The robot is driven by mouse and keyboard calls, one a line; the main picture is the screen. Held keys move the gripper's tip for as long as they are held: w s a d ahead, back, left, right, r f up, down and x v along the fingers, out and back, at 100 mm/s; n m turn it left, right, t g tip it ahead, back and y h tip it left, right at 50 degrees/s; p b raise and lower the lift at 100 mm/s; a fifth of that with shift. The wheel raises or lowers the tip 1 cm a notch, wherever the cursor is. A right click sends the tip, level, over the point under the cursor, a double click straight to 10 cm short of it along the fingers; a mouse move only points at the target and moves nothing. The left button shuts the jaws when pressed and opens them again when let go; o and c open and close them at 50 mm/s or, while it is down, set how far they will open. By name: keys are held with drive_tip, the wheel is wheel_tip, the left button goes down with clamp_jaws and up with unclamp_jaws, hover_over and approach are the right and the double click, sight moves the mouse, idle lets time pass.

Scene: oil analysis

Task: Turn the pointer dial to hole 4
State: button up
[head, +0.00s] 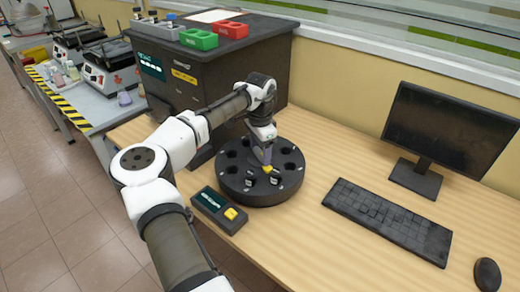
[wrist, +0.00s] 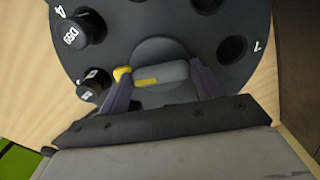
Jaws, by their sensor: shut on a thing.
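The black round carousel (head: 232,192) stands on the wooden desk, with a ring of numbered holes. Its pointer dial (wrist: 160,75) is a grey bar with a yellow stripe and a yellow tip (wrist: 122,74). My gripper (wrist: 160,82) is shut on the pointer dial, one purple finger at each end. In the wrist view the yellow tip points left, toward a black-capped vial (wrist: 92,84) beside a mark that looks like 3. A second vial (wrist: 75,33), labelled DS9, sits in the hole marked 4, further up. My gripper (head: 262,157) also shows over the carousel in the head view.
A small control box (head: 220,210) with a yellow button stands in front of the carousel. A dark machine (head: 205,80) with green and red trays (head: 199,39) is behind. The keyboard (head: 385,220), monitor (head: 450,125) and mouse (head: 488,274) are to the right.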

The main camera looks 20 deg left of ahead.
drive_tip(key=shift+m+p, duration=0.4)
drive_tip(key=shift+r+m+p, duration=0.1)
drive_tip(key=shift+m+p, duration=0.4)
drive_tip(key=shift+p, duration=0.1)
drive_tip(key=shift+m+p, duration=0.8)
drive_tip(key=shift+m, duration=0.4)
drive_tip(key=m+p, duration=0.1)
drive_tip(key=m, duration=0.3)
drive_tip(key=shift+m, duration=0.3)
drive_tip(key=o, duration=1)
